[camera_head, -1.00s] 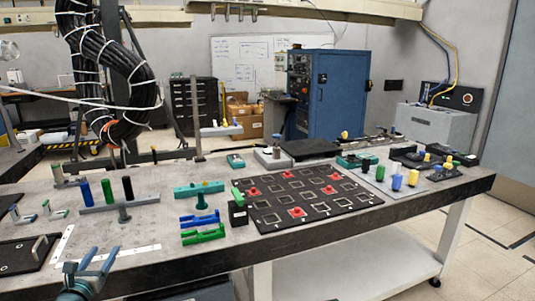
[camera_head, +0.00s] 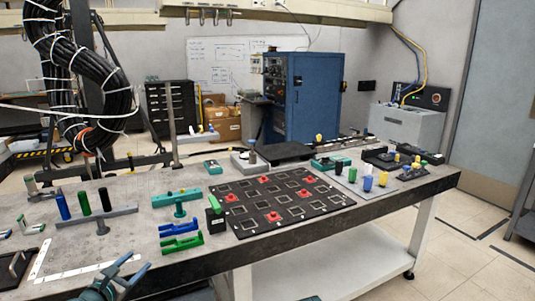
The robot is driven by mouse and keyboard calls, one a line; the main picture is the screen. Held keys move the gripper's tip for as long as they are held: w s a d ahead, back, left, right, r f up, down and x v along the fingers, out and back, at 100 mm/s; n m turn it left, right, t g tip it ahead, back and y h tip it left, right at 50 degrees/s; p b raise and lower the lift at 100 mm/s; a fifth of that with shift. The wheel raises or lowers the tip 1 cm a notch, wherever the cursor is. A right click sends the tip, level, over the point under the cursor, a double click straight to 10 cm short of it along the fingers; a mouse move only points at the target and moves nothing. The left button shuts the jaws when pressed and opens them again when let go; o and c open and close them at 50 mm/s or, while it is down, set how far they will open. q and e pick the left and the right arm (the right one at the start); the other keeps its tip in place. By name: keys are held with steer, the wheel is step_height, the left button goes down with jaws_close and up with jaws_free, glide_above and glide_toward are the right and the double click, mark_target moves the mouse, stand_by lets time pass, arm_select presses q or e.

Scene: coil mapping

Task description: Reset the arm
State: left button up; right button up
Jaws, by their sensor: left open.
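My left gripper (camera_head: 128,272) is at the lower left of the head view, in front of the table's front edge. Its two blue-grey fingers are apart with nothing between them. My right gripper does not show clearly in the head view. A black board (camera_head: 268,228) with square outlines and several red pieces lies on the table (camera_head: 140,187), to the right of my left gripper and apart from it.
Blue (camera_head: 180,244) and green (camera_head: 182,246) holders and a teal stand (camera_head: 177,197) are left of the board. A grey rack (camera_head: 125,211) holds upright cylinders. Several coloured cylinders stand on a grey plate (camera_head: 352,184) at the right. Free floor lies right of the table.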

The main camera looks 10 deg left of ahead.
arm_select(q)
steer(key=d+f+m+g+h+p, duration=0.1)
steer(key=d+m+g+h+p, duration=0.55)
steer(key=d+m, duration=1.4)
steer(key=s+d+r+m+g+y+p, duration=0.3)
steer(key=s+d+m+g+y+p, duration=0.5)
steer(key=s+d+m+p, duration=0.4)
steer(key=s+d+m+g, duration=0.1)
steer(key=d+m, duration=0.1)
steer(key=d, duration=0.3)
steer(key=shift+s+d+g+y+p, duration=0.2)
steer(key=shift+s+g+y+p, duration=0.05)
steer(key=shift+g+y+p, duration=0.1)
